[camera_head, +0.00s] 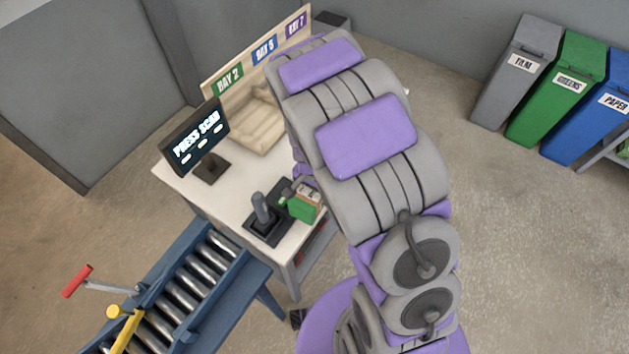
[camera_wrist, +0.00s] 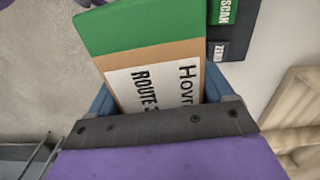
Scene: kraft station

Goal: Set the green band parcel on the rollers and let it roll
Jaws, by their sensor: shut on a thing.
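The green band parcel (camera_head: 305,208) is a small brown box with a green band, low over the right edge of the white table. In the wrist view the parcel (camera_wrist: 145,62) fills the middle, with a white label reading "ROUTE". My gripper (camera_wrist: 160,92) is shut on it, with blue fingers at its sides. I cannot tell whether the parcel touches the surface below. The rollers (camera_head: 185,285) are a bare metal conveyor in a blue frame at the lower left, apart from the parcel. My arm hides part of the table.
A dark device with an upright grey handle (camera_head: 263,210) stands beside the parcel. A screen (camera_head: 195,138) reads "PRESS SCAN". Bay signs (camera_head: 228,80) stand behind beige trays. Bins (camera_head: 560,88) stand far right.

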